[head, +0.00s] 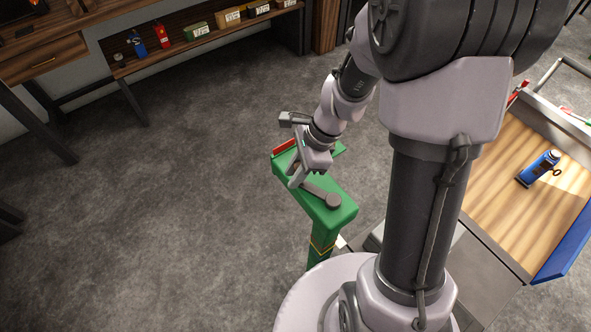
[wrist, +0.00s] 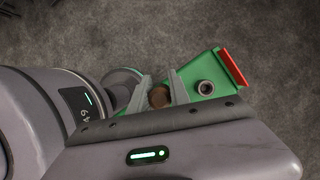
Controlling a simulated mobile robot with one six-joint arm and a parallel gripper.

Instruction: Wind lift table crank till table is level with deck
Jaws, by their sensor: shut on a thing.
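A green stand (head: 343,214) rises from the floor in front of my base. A grey crank arm (head: 318,192) with a round hub lies across its top. My gripper (head: 299,177) is over the outer end of the crank arm. In the wrist view my gripper (wrist: 160,90) is shut on the brown crank handle (wrist: 159,97), with one finger on each side. I cannot tell which surface is the lift table and which the deck.
A low shelf (head: 190,46) with small boxes and bottles runs along the back wall. The grey floor (head: 170,210) at the left is clear.

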